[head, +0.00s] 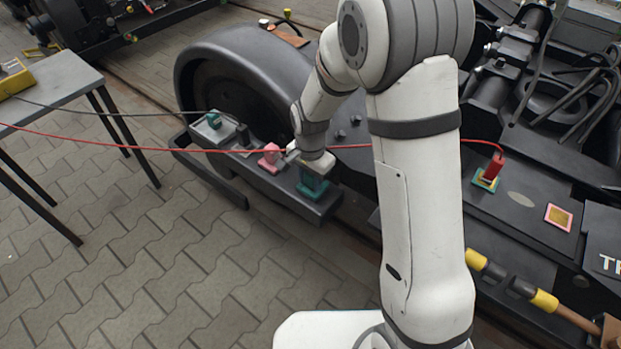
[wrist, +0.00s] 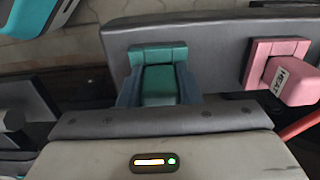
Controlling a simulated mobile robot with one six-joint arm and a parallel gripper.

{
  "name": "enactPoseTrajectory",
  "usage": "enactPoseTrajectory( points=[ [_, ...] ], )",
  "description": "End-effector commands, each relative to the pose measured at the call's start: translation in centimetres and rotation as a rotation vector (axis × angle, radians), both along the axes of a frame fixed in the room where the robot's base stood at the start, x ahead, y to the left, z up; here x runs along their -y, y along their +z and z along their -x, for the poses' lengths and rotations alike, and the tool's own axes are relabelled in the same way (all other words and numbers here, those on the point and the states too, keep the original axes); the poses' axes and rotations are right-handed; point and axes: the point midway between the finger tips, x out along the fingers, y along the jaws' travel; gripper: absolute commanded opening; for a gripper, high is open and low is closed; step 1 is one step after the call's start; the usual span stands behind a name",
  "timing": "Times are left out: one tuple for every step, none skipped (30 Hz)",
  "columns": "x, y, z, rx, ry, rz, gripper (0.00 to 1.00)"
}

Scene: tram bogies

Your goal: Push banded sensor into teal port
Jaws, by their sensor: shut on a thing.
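My gripper (head: 314,170) reaches down over the front edge of the dark beam. In the wrist view its two fingers (wrist: 159,90) are closed on the sides of a teal block, which I take for the banded sensor (wrist: 159,84). No bands show on its visible face. The teal port (wrist: 150,52) shows just beyond the block, and also under my gripper in the head view (head: 312,188). The block lines up with the port. I cannot tell whether it sits inside or just above, because my gripper hides the join.
A pink plug marked HEAT (wrist: 285,78) sits beside the port, also in the head view (head: 269,157). A red cable (head: 150,147) crosses near my gripper to a red plug (head: 493,168). A table (head: 55,88) stands left.

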Motion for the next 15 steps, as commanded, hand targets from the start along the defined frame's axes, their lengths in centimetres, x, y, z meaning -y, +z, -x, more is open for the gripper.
enactPoseTrajectory(
  points=[
    [0.0,-0.6,0.1,-0.003,0.0,0.001,0.11],
    [0.0,-0.7,0.1,-0.003,0.0,0.001,0.11],
    [0.0,-0.8,0.1,-0.005,0.0,0.001,0.11],
    [0.0,-0.9,0.2,-0.005,0.0,0.001,0.11],
    [0.0,-1.0,0.2,-0.005,0.0,0.002,0.11],
    [0.1,-1.1,0.2,-0.006,-0.001,0.001,0.11],
    [0.1,-1.2,0.2,-0.007,-0.001,0.002,0.11],
    [0.1,-1.3,0.2,-0.007,-0.001,0.002,0.11],
    [0.1,-1.5,0.2,-0.008,-0.001,0.002,0.11],
    [0.1,-1.5,0.2,-0.008,-0.001,0.002,0.11],
    [0.1,-1.6,0.3,-0.008,-0.001,0.002,0.11],
    [0.1,-1.7,0.3,-0.008,-0.002,0.002,0.11],
    [0.1,-1.7,0.3,-0.008,-0.002,0.002,0.11],
    [0.1,-1.7,0.3,-0.008,-0.002,0.002,0.11],
    [0.1,-1.8,0.3,-0.008,-0.002,0.002,0.11]
  ],
)
